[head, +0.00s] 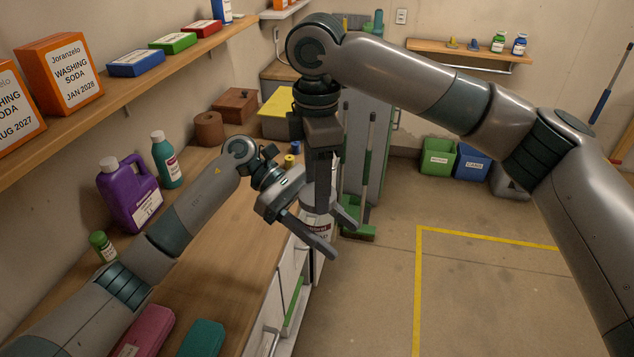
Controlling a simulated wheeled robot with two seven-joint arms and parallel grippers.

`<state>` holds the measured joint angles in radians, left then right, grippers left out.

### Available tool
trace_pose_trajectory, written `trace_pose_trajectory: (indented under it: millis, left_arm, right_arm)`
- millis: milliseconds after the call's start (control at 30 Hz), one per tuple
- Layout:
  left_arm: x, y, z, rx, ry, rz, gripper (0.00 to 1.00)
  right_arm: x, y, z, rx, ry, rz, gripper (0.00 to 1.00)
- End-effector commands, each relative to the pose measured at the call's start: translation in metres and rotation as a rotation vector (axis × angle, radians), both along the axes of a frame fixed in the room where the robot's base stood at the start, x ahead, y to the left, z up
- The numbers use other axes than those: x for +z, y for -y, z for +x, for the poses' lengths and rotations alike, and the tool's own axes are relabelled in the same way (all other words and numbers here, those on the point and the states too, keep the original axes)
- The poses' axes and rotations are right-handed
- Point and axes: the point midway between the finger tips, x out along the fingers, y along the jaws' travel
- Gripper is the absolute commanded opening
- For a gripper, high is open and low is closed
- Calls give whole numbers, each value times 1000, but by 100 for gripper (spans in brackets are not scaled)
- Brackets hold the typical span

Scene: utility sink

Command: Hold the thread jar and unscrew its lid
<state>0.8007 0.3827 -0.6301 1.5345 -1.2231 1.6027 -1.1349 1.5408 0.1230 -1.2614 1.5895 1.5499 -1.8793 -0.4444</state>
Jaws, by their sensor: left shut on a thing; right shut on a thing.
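The thread jar (317,229), pale with a printed label, is upright in the middle of the head view, over the counter's right edge. My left gripper (326,229) comes in from the left and is shut around the jar's body, one finger on each side. My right gripper (321,184) points straight down from above and is shut at the jar's top. The lid is hidden behind the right gripper's fingers, so I cannot tell how far it is turned. Part of the jar's body is hidden by the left fingers.
A yellow spool (289,160) and a blue spool (295,147) stand on the wooden counter (222,262) behind the grippers. A purple jug (128,195) and a teal bottle (166,160) stand along the wall. A green broom (358,233) is behind the jar. The floor at right is clear.

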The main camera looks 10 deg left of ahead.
Motion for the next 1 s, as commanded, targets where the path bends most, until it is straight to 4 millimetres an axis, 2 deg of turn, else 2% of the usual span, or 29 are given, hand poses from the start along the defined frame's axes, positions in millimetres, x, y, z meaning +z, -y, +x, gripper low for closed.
trace_pose_trajectory:
  millis: [1000]
  left_arm:
    - [0, 1, -3, -9, 1, -1, 0]
  right_arm:
    - [1, 1, 2, 1528, 4, -2, 24]
